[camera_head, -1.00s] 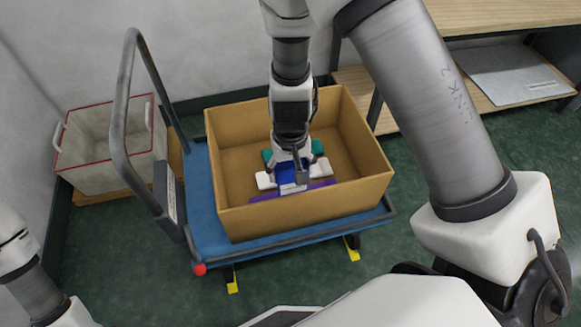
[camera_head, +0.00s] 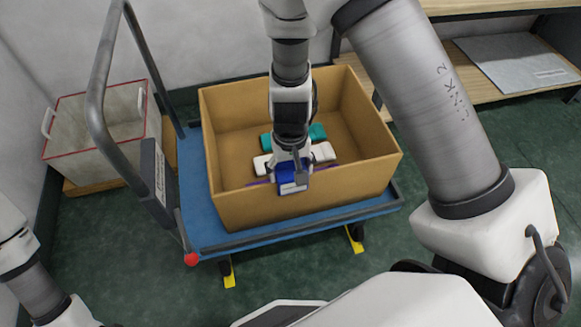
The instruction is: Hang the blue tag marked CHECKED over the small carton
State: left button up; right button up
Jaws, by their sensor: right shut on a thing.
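My right gripper (camera_head: 292,168) points down over an open brown carton (camera_head: 290,213). It is shut on a blue thing with a white panel (camera_head: 292,186), which overlaps the carton's near wall in the picture. I cannot read any writing on it or tell whether it is the CHECKED tag. Inside the carton lie white items (camera_head: 322,152), teal items (camera_head: 318,132) and a purple item partly hidden by the near wall. I cannot make out a separate small carton. My left arm shows at the left edge; its gripper is out of view.
The carton stands on a blue platform cart (camera_head: 195,180) with a tall grey handle (camera_head: 108,70) on the left. A pale red-rimmed bin (camera_head: 90,145) stands behind it. A wooden shelf (camera_head: 500,85) holds a grey sheet (camera_head: 515,65). Green floor is clear in front.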

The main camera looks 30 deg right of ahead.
jog(key=shift+s+f, duration=0.1)
jog(key=shift+f, duration=0.35)
jog(key=shift+s+f+b, duration=0.15)
jog(key=shift+s+b, duration=0.05)
jog(key=shift+b, duration=0.2)
jog(key=c, duration=0.4)
jog(key=shift+o, duration=0.6)
jog(key=shift+f, duration=0.1)
jog(key=o, duration=1.4)
jog(key=shift+o, duration=0.2)
jog(key=shift+w+f, duration=0.1)
jog(key=shift+w, duration=0.05)
